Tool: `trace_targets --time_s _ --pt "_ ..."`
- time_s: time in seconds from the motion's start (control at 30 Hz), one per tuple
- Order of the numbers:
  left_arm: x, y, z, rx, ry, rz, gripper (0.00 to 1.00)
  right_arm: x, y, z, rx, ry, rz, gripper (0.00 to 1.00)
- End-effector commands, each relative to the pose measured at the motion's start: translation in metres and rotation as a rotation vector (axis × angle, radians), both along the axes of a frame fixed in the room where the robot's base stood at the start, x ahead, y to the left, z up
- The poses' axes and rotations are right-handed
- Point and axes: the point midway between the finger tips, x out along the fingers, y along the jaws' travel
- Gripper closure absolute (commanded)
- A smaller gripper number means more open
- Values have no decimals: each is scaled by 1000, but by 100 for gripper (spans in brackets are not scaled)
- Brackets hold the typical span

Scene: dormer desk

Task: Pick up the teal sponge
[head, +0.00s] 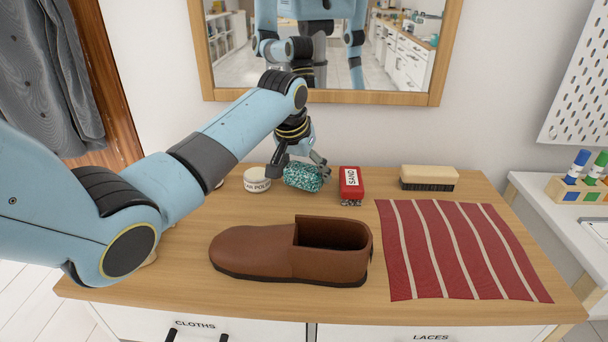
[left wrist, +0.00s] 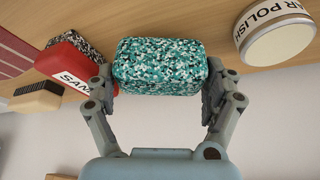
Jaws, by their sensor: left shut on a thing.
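The teal sponge (head: 303,177) is a speckled teal, white and dark block at the back middle of the wooden dresser top. My left gripper (head: 298,172) reaches down over it from behind and is shut on it. In the left wrist view the sponge (left wrist: 160,66) sits between the two fingers of my left gripper (left wrist: 160,92), with a finger against each end. I cannot tell whether the sponge still touches the dresser top. My right gripper is not in view.
A polish tin (head: 257,180) stands close left of the sponge, and a red SAND block (head: 351,184) close right. A brush (head: 429,178) is farther right. A brown shoe (head: 270,252) and a red striped cloth (head: 455,250) lie in front. A mirror (head: 425,99) hangs behind.

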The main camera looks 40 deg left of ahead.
Motion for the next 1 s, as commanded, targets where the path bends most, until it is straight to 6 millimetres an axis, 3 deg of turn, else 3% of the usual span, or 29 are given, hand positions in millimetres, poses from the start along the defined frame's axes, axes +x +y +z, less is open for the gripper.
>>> trace_targets --time_s 0.13,0.4,0.6,0.73,1.0 --pt "2 -1 32 1 -7 -1 48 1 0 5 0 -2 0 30" --pt "10 -67 66 -6 -5 -3 48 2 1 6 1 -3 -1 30" --pt "14 -101 86 -4 -4 -2 48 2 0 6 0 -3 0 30" --pt "15 -112 93 -2 -2 -1 48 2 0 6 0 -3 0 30" --pt "15 -116 96 0 -3 1 48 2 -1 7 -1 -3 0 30"
